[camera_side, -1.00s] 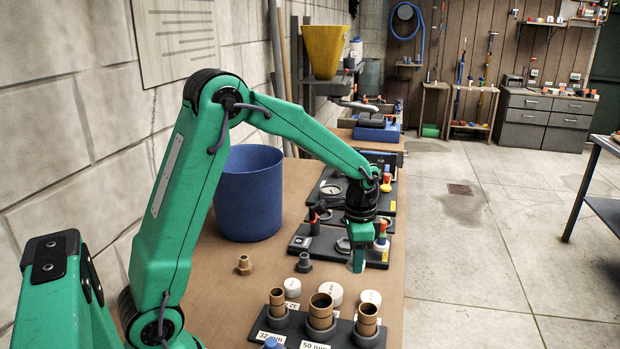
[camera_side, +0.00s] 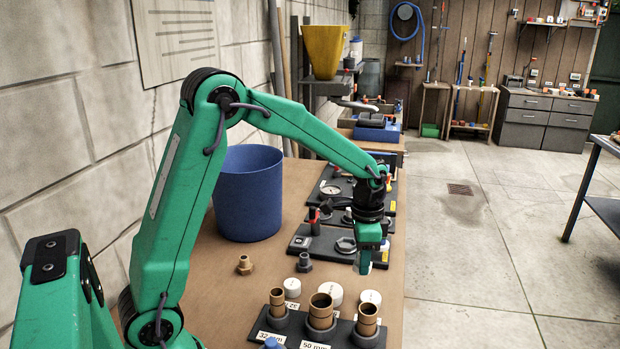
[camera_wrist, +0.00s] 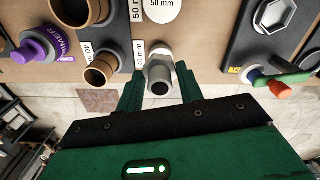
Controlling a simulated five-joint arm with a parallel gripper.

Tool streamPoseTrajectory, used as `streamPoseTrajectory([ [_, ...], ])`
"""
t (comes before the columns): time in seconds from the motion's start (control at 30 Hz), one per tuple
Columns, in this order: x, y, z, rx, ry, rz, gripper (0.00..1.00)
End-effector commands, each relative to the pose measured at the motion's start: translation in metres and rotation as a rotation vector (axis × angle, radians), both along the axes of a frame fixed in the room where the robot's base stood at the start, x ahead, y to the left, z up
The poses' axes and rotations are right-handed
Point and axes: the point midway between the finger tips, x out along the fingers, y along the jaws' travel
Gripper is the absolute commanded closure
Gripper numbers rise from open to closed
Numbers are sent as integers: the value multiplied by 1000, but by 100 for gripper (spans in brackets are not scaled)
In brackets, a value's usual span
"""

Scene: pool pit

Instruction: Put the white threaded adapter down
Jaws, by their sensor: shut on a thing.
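The white threaded adapter (camera_wrist: 159,72) shows in the wrist view between my fingers, its dark open end toward the camera. My gripper (camera_wrist: 157,92) is shut on it. In the side view my gripper (camera_side: 365,264) points down near the right edge of the bench, behind the right-hand white cap. The adapter is mostly hidden by the fingers there. I cannot tell whether it touches the bench.
Three white caps (camera_side: 332,291) stand in a row in front of my gripper. Brown pipe stubs (camera_side: 320,307) stand in a dark rack. A dark tray with a hex nut (camera_side: 346,245) lies behind. Brown and grey fittings (camera_side: 245,264) and a blue bin (camera_side: 248,195) are left.

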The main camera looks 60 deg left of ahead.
Motion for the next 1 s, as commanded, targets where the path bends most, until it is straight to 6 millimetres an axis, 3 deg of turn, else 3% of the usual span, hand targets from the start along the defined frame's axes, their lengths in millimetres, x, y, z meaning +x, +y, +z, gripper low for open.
streamPoseTrajectory([
  [0.3, 33, -40, 2, 0, 0, -265, 86],
  [0.5, 44, -56, 2, 0, 0, -370, 86],
  [0.77, 46, -52, 0, 0, 1, -376, 86],
  [1.0, 56, -26, -17, 0, 3, -371, 86],
])
